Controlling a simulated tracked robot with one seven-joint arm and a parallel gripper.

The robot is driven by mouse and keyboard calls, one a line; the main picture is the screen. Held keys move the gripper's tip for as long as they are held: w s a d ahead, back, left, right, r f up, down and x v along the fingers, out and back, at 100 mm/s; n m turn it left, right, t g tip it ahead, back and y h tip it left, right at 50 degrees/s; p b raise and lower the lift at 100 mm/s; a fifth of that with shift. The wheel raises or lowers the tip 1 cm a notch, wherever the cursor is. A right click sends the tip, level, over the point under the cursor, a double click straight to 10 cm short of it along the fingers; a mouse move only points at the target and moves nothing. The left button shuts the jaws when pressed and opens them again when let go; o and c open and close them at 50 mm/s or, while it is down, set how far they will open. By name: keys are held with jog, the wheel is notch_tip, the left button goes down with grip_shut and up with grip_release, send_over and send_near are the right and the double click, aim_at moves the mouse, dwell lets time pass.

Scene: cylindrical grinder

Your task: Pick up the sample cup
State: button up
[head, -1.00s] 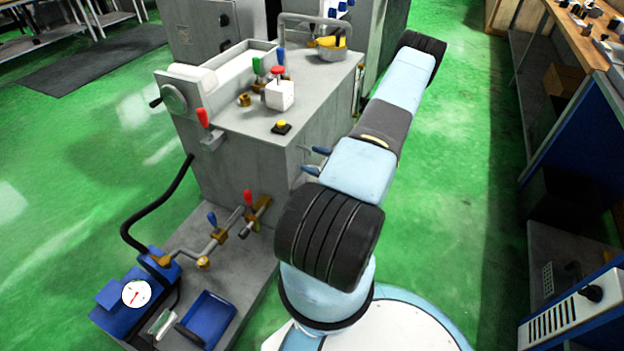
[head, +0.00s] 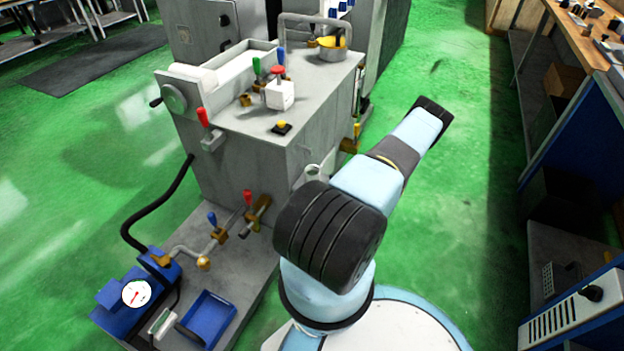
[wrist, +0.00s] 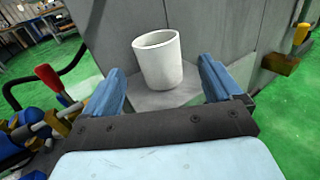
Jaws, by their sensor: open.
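The sample cup is a plain white, slightly tapered cup (wrist: 158,62), upright on a small grey shelf (wrist: 190,97) against the machine's side in the wrist view. My gripper (wrist: 161,72) has its two blue fingers wide apart, one to the left and one to the right of the cup in the picture. The cup appears ahead between them, with no visible contact; the exact distance cannot be told. In the head view a pale piece of the cup (head: 326,163) shows beside the machine, partly hidden by my arm. My gripper is hidden there.
The grey grinder (head: 236,165) stands just left of my arm, with levers and valves on it. A red-handled lever (wrist: 52,80) and a yellow-handled fitting (wrist: 300,36) flank the shelf. Open green floor lies to the right, before the workbench (head: 580,45).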

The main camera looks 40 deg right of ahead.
aim_at(309, 168)
jog(key=shift+w+d, duration=0.2)
jog(key=shift+w, duration=1.35)
jog(key=shift+w+d+r, duration=0.1)
jog(key=shift+w+r, duration=0.1)
jog(key=shift+w, duration=1.1)
jog(key=shift+w+d+r, duration=0.1)
jog(key=shift+w+r, duration=0.1)
jog(key=shift+w, duration=1.1)
jog(key=c, duration=1.1)
jog(key=shift+c, duration=0.2)
